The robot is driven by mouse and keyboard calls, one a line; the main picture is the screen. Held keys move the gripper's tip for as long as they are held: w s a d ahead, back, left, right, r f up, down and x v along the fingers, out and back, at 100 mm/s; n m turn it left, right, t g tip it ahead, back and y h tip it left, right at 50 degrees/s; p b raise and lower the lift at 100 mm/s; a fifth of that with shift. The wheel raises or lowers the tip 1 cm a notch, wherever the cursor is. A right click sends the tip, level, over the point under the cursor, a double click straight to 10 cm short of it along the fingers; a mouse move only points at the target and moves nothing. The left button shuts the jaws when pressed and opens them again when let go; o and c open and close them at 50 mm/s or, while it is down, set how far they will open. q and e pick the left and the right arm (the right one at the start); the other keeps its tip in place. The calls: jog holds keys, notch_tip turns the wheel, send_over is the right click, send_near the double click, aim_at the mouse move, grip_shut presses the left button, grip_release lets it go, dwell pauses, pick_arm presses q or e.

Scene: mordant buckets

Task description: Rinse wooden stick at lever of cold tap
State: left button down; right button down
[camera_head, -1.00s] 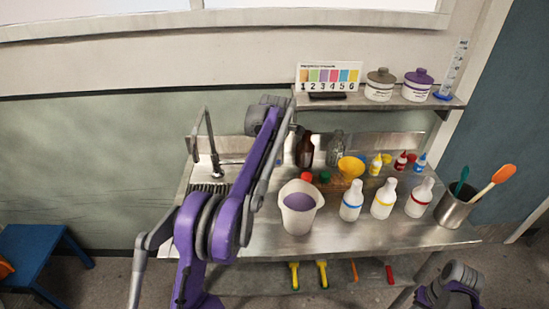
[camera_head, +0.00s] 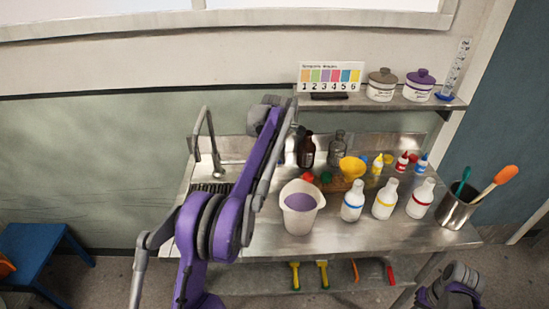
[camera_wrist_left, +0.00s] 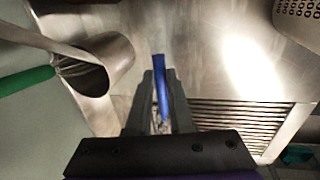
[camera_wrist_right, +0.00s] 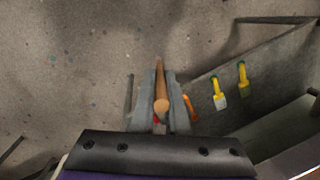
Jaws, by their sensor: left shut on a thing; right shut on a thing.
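My left gripper (camera_wrist_left: 160,95) is shut on a narrow blue piece (camera_wrist_left: 161,90) in the left wrist view, which looks like the cold tap's lever. In the head view the tap's tall curved spout (camera_head: 210,145) stands at the sink on the left of the bench. The lever and my left gripper are hidden there behind my purple left arm. My right gripper (camera_wrist_right: 160,80) is shut on the wooden stick (camera_wrist_right: 161,92), whose rounded end faces the right wrist camera. The stick is over the bare floor in that view and is not seen in the head view.
A white jug of purple liquid (camera_head: 300,205) stands beside my left arm, with several white bottles (camera_head: 384,199) to its right. A metal pot (camera_head: 455,209) holds utensils at the right end. A metal cup (camera_wrist_left: 110,65) is near my left gripper.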

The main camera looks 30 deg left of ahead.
dwell(0.3)
pick_arm(q)
jog(key=shift+s+d+m+h+b, duration=0.15)
jog(key=shift+s+m+h, duration=0.1)
jog(key=shift+s+m, duration=0.9)
jog(key=shift+s+d+m+h+b, duration=0.1)
jog(key=shift+s+m+h, duration=0.4)
jog(key=shift+m, duration=1)
jog(key=shift+s+d+m+h+b, duration=0.1)
jog(key=shift+s+m+b, duration=0.05)
jog(key=shift+s+m, duration=1.05)
jog(key=shift+w, duration=0.15)
jog(key=c, duration=0.8)
grip_release()
jog(key=r, duration=0.4)
jog(key=s+r, duration=0.1)
jog(key=r, duration=0.3)
jog(key=s+r, duration=0.1)
jog(key=r, duration=0.2)
jog(key=shift+s+a+r+p, duration=0.15)
jog(key=shift+a+r+p, duration=0.05)
jog(key=shift+r+p, duration=0.2)
